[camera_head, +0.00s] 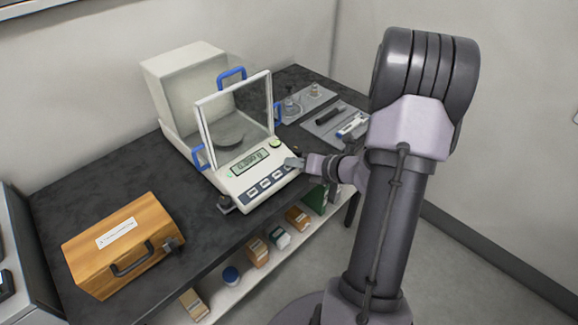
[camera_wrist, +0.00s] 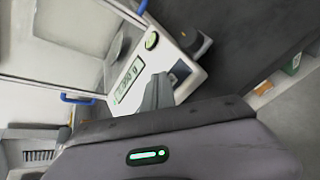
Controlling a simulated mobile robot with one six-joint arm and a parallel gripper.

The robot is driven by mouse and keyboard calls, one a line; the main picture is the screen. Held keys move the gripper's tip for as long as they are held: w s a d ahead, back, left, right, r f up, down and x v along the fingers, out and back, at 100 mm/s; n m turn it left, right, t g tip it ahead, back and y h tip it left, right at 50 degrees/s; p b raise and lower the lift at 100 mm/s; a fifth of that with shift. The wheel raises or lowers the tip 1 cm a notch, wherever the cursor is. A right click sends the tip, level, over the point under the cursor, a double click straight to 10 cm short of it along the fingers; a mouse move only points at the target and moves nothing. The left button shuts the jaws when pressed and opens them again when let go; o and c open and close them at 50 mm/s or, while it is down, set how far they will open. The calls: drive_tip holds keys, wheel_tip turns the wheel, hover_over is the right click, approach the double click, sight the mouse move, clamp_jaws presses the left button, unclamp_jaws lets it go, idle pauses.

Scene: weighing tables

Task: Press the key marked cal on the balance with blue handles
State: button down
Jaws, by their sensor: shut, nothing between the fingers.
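The balance with blue handles (camera_head: 224,178) stands on the dark table, with a glass draft shield, a lit display (camera_head: 249,161) and a row of keys (camera_head: 265,183) along its sloped front. The key labels are too small to read, so I cannot tell which is cal. My gripper (camera_head: 294,163) is shut and empty at the right end of the key row, over or close to the rightmost key. In the wrist view my gripper (camera_wrist: 160,80) points at the front panel beside the display (camera_wrist: 128,82). One key (camera_wrist: 181,70) shows beside the fingers; contact cannot be told.
A wooden case (camera_head: 122,245) with a black handle sits on the table (camera_head: 95,184) at front left. Grey trays with small tools (camera_head: 335,122) lie to the balance's right. Small boxes (camera_head: 297,217) stand on the shelf below. Blue handles (camera_head: 200,157) stick out from the shield.

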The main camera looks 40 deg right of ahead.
idle(0.5)
drive_tip(key=shift+s+r+p, duration=0.2)
drive_tip(key=shift+r+p, duration=0.45)
drive_tip(key=shift+p, duration=0.05)
drive_tip(key=r+p, duration=0.1)
drive_tip(key=s+r+p, duration=0.1)
drive_tip(key=r+p, duration=0.2)
drive_tip(key=shift+s+d+r, duration=0.1)
drive_tip(key=shift+s+r, duration=0.15)
drive_tip(key=shift+r, duration=0.1)
idle(0.4)
